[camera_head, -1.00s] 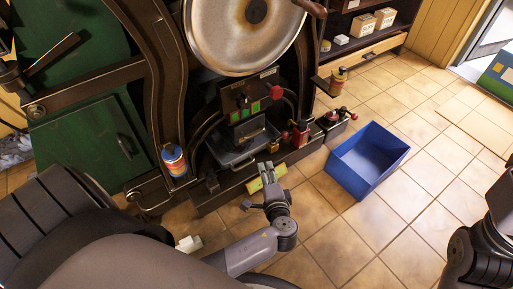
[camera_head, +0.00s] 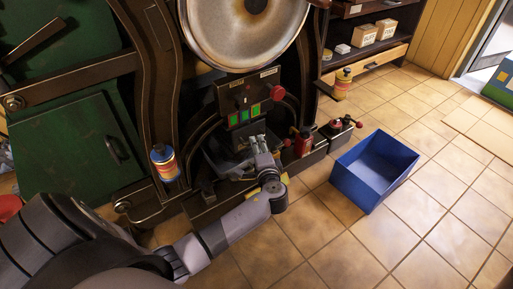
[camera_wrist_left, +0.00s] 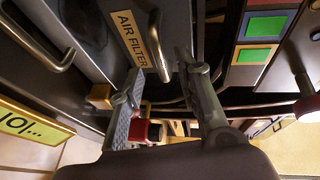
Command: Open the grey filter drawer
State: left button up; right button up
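The grey filter drawer (camera_wrist_left: 97,38) fills the upper left of the left wrist view, with an "AIR FILTER" label (camera_wrist_left: 131,39) and a metal bar handle (camera_wrist_left: 157,45). In the head view the grey drawer (camera_head: 215,152) sits low in the press, partly hidden by my left gripper. My left gripper (camera_wrist_left: 162,66) is open and empty. Its two fingers are spread with the handle just ahead, between the fingertip lines. I cannot tell whether they touch it. In the head view my left gripper (camera_head: 258,142) reaches to the press front. My right gripper is out of view.
A control panel (camera_head: 243,113) with green and red buttons is just above. A red jack-like object (camera_head: 303,140) stands right of the gripper. A blue crate (camera_head: 350,187) is on the tiled floor at right. A can (camera_head: 164,162) is at left.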

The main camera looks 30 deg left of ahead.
pick_arm(q)
jog(key=shift+b+x, duration=0.5)
jog(key=shift+x, duration=1.05)
grip_shut()
jog(key=shift+d, duration=0.1)
